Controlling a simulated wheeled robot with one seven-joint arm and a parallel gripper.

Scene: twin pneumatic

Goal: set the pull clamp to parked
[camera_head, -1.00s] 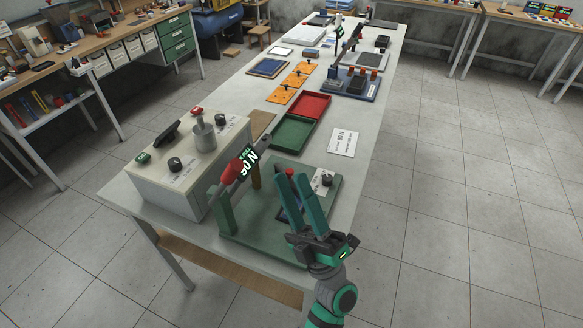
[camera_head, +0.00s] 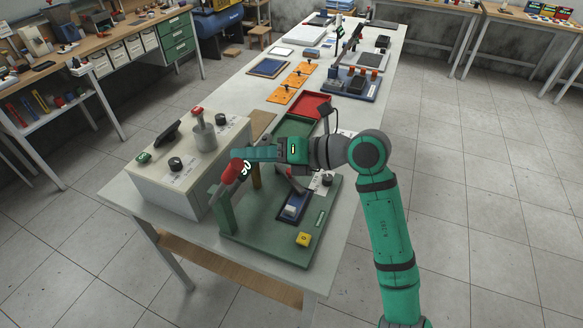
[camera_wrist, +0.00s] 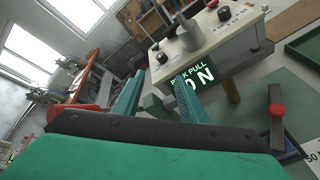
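The green fixture base (camera_head: 255,235) stands at the table's near end. A dark blue unit (camera_head: 293,207) with a grey piece lies on it, and a short lever rises beside it. In the wrist view, a red-topped lever (camera_wrist: 277,108) stands at the right; I take it to be the pull clamp's handle. The wrist view shows the fingers apart with nothing clearly held.
A white control box (camera_head: 165,195) with knobs and a grey cylinder (camera_head: 203,135) stands just left of my gripper. A yellow button (camera_head: 304,239) is on the fixture's front. Green (camera_head: 296,127) and red (camera_head: 311,104) trays lie behind. The aisle floor at right is clear.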

